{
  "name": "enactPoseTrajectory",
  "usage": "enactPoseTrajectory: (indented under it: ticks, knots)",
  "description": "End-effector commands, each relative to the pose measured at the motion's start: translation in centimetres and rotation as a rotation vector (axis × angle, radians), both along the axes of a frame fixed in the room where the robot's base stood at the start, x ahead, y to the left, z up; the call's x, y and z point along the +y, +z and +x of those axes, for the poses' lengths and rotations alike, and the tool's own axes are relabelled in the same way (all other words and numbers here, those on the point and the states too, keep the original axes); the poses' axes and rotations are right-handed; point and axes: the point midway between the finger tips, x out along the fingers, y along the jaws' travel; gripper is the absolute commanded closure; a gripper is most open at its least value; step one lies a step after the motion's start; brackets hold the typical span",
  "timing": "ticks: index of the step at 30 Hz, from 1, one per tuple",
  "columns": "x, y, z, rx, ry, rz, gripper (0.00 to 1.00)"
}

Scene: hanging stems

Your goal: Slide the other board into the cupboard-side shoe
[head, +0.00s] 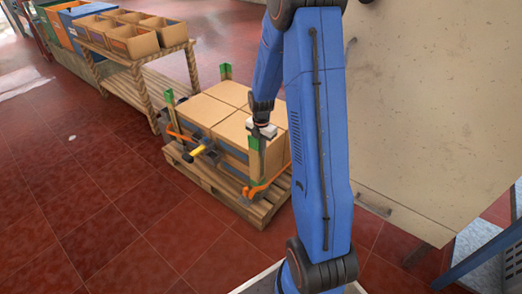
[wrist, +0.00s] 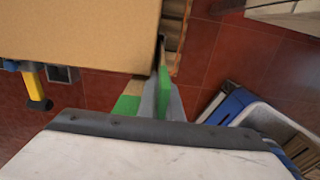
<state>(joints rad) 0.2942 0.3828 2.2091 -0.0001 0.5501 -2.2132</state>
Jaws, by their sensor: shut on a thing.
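My gripper (head: 259,135) is shut on a green board (head: 254,168) at the front right corner of the carton stack (head: 225,112). The board stands roughly upright against the corner. In the wrist view its green edge (wrist: 164,92) shows between the grey fingers, next to the carton's corner (wrist: 90,35), with a second green patch (wrist: 126,105) just left of the fingers. Other green boards stand at the left corner (head: 169,96) and the back corner (head: 225,72). An orange curved piece (head: 265,188) is at the held board's foot. I cannot tell whether the board sits in a shoe.
The stack rests on a wooden pallet (head: 205,183) on red tiles. A yellow-handled tool (head: 198,151) sticks out at its front left. A wooden bench with open boxes (head: 130,42) is behind left. A large beige panel (head: 430,110) stands right.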

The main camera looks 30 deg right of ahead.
Motion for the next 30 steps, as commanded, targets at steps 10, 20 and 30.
enactPoseTrajectory:
  ticks: [10,20,30]
  knots:
    - [0.0,-0.2,0.0,0.000,0.000,0.000,1.00]
    - [0.0,-0.2,0.0,0.000,0.000,0.000,0.73]
    - [0.0,2.2,0.1,-0.004,0.000,-0.002,0.73]
